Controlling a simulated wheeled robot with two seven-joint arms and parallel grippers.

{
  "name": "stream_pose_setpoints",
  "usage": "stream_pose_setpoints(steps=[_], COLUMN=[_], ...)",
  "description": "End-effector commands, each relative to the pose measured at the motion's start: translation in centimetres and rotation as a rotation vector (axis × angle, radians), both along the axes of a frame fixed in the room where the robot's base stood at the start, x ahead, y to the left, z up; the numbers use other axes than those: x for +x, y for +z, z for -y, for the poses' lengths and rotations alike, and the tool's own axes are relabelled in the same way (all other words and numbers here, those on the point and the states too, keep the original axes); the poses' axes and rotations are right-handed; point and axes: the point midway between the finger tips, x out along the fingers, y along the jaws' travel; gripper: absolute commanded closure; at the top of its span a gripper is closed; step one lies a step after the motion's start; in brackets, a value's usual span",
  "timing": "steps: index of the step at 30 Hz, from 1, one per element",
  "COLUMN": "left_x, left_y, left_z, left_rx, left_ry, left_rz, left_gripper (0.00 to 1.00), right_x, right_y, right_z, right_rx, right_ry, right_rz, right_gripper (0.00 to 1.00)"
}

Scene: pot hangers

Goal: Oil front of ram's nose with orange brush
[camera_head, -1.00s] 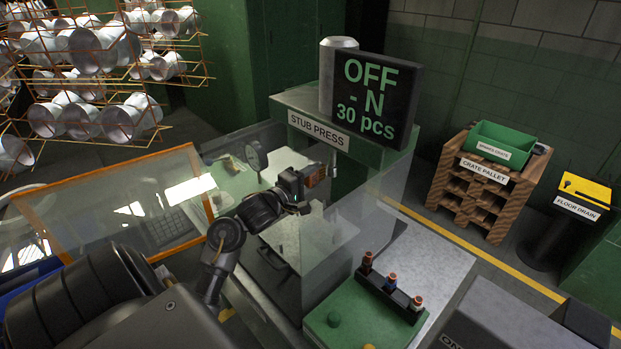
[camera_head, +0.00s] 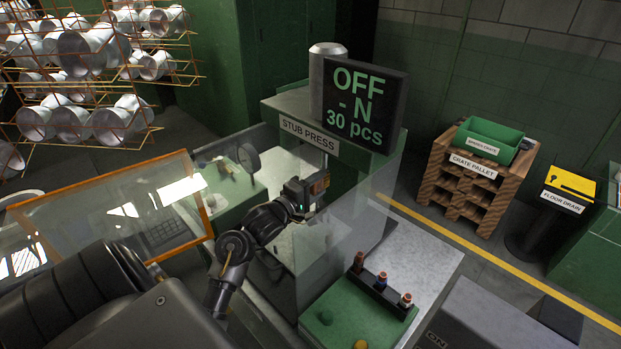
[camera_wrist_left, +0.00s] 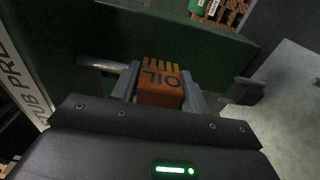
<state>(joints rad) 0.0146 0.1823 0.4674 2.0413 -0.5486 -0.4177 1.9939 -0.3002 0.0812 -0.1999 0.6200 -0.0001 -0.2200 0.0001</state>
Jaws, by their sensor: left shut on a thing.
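My left gripper (camera_head: 312,190) is shut on the orange brush (camera_wrist_left: 158,90), a block marked OIL with yellow bristles at its far end. The brush also shows as a small orange patch (camera_head: 319,184) in the head view, inside the stub press (camera_head: 300,110). In the left wrist view, a short grey metal rod (camera_wrist_left: 100,64) sticks out at the left, apart from the bristles; I cannot tell whether it is the ram's nose. The bristles point toward a dark green surface, and contact cannot be told. My right gripper is not in view.
Clear guard panels stand around the press; an orange-framed panel (camera_head: 112,208) is at the left. A crate pallet (camera_head: 477,180) and a floor drain stand (camera_head: 562,202) are at right.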

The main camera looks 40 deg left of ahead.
Motion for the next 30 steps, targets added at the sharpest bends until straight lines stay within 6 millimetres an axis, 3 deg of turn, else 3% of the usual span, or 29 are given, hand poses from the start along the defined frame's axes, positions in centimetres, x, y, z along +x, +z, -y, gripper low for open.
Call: stream_pose_setpoints(steps=[17, 30], left_x=[-0.1, 0.4], left_y=[0.0, 0.2], left_z=[0.0, -3.5], left_rx=[0.001, 0.002], left_ry=[0.003, 0.005], left_rz=[-0.001, -0.001], left_gripper=[0.91, 0.91], right_x=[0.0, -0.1], right_y=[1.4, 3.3], right_z=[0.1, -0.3], right_rx=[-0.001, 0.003], right_ry=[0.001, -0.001], right_rz=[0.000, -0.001], right_gripper=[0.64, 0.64])
